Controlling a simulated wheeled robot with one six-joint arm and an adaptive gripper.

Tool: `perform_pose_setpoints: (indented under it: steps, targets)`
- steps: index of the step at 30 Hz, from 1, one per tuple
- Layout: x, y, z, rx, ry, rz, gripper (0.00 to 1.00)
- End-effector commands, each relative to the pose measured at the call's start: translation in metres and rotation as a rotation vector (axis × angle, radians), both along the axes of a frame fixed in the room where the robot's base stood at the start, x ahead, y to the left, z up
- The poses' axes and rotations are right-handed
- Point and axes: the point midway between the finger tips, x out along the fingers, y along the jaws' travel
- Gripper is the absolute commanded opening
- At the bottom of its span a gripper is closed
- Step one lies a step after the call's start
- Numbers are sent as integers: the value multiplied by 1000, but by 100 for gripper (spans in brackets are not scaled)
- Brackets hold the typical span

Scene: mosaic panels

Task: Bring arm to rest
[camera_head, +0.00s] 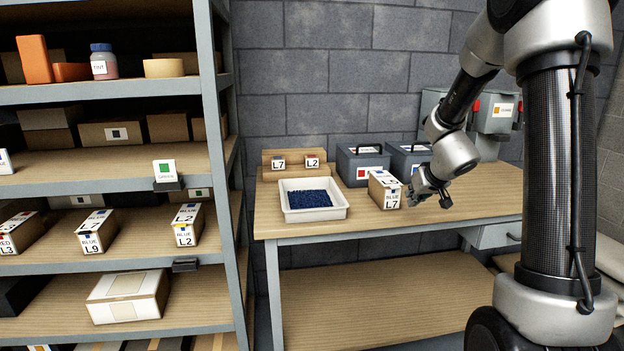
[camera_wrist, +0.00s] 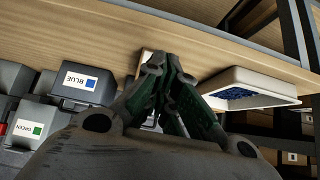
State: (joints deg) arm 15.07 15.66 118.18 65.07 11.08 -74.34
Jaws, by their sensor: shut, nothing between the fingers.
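My gripper (camera_head: 428,190) is above the wooden workbench, at the end of my raised and bent arm. Its fingers (camera_wrist: 167,72) are together in the wrist view, with nothing held between them. A box labelled BLUE L7 (camera_head: 384,190) stands on the bench just left of my gripper. In the wrist view the fingers mostly hide a pale box (camera_wrist: 146,62) behind them. A white tray (camera_head: 288,214) of blue mosaic pieces sits further left on the bench, and it also shows at the right of the wrist view (camera_wrist: 240,78).
Grey bins (camera_head: 352,158) with handles stand behind the box. A wooden rack (camera_head: 268,170) with L7 and L2 tags is behind the tray. A metal shelf unit (camera_head: 207,90) with several boxes stands at the left. The bench's right front (camera_head: 475,205) is clear.

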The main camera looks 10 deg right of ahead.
Motion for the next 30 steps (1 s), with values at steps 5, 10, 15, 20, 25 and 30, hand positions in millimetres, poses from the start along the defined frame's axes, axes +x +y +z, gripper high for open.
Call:
perform_pose_setpoints:
  steps: [5, 10, 15, 20, 25, 30]
  targets:
    - [-10, 16, -7, 162, 50, -64, 0]
    - [-67, 41, -21, 329, 239, -85, 0]
    - [-145, 64, 6, 371, 422, -84, 0]
    - [-220, 70, 38, 308, 547, -94, 0]
    - [-299, 62, 74, 151, 594, -100, 0]
    - [-339, 55, 100, 12, 505, -39, 0]
